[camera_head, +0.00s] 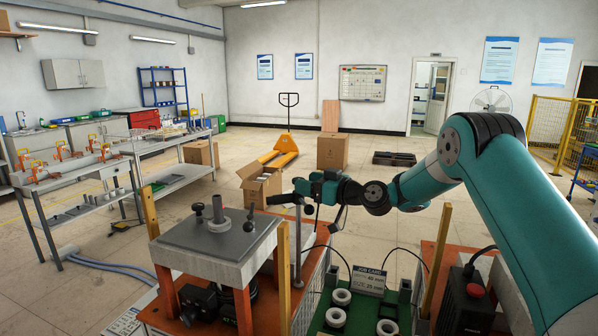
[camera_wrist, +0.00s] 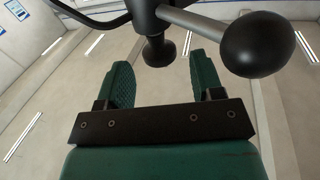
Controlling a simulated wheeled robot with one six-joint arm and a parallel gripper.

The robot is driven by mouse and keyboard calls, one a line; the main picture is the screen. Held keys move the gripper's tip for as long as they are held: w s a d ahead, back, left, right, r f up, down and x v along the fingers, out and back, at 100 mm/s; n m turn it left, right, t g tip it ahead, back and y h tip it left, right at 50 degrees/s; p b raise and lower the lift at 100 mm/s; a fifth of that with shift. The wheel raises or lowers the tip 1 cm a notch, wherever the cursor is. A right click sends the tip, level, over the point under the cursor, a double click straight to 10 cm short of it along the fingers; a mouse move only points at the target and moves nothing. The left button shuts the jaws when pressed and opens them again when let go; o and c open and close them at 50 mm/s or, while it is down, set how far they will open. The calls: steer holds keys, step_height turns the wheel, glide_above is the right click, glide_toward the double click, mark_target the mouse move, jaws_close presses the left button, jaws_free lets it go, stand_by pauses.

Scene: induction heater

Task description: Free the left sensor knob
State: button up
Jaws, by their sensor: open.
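In the wrist view, a black flared knob (camera_wrist: 157,50) hangs below a dark bar, in the gap between the fingertips of my gripper (camera_wrist: 161,70). A large black ball (camera_wrist: 261,44) is at the bar's right end, above and beyond the right finger. My gripper is open, with a gap to either side of the flared knob; contact is not visible. In the head view, my gripper (camera_head: 308,188) is at the top of a grey upright post (camera_head: 298,240) right of the heater. I cannot tell for certain which knob is the left sensor one.
The heater's grey top (camera_head: 205,240) carries a left black knob (camera_head: 198,209), a central post (camera_head: 218,209) and a right black knob (camera_head: 250,216). White rings (camera_head: 342,297) lie on a green mat beside a job card (camera_head: 368,280). A red-button box (camera_head: 467,302) stands at right.

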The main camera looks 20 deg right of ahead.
steer(key=shift+p+x, duration=0.55)
steer(key=shift+x, duration=1.3)
